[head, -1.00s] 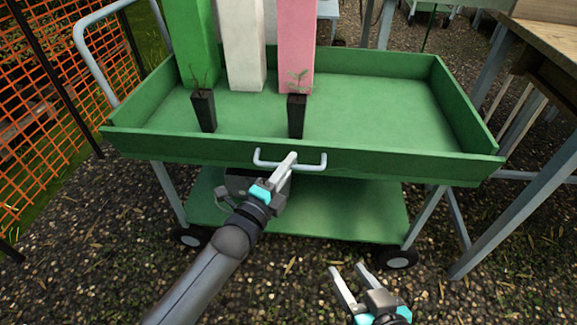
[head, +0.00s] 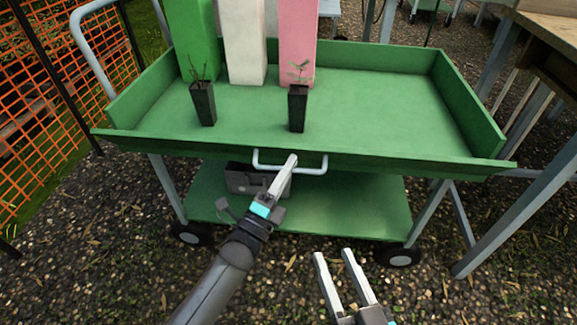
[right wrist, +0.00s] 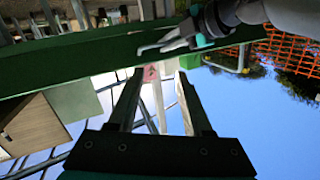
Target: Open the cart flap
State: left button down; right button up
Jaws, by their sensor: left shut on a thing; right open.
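The green cart (head: 380,95) stands in front of me. Its front flap (head: 420,165) carries a pale handle (head: 312,170) near the middle and tilts outward at the top. My left gripper (head: 288,165) is shut on the handle. My right gripper (head: 335,255) is open and empty, low in front of the cart. In the right wrist view its two fingers (right wrist: 158,95) are apart with nothing between them. The flap's green edge (right wrist: 80,50) crosses that view, with my left gripper beside it.
Two dark pots with seedlings (head: 204,105) (head: 298,108) stand on the tray behind the flap. Green, white (head: 245,45) and pink (head: 298,45) tall blocks stand at the back. A wooden table (head: 545,35) is at right, an orange fence (head: 40,110) at left.

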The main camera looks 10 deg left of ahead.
jog(key=shift+c, duration=0.3)
dwell(0.4)
jog(key=shift+a, duration=0.15)
jog(key=shift+c, duration=0.9)
jog(key=shift+n+g, duration=0.5)
jog(key=shift+n, duration=0.1)
jog(key=w+a, duration=0.2)
jog(key=w, duration=0.1)
jog(key=w+a+r, duration=0.1)
jog(key=w, duration=0.1)
jog(key=shift+w+a, duration=0.15)
jog(key=shift+a, duration=0.25)
grip_shut()
jog(key=m+h, duration=0.3)
jog(key=h, duration=0.3)
send_near(322, 146)
notch_tip(322, 146, up, 4)
jog(key=w, duration=0.2)
jog(key=x, duration=1)
jog(key=shift+s+f, duration=0.8)
jog(key=shift+s, duration=0.25)
jog(key=shift+s+f, duration=0.35)
jog(key=shift+s, duration=0.25)
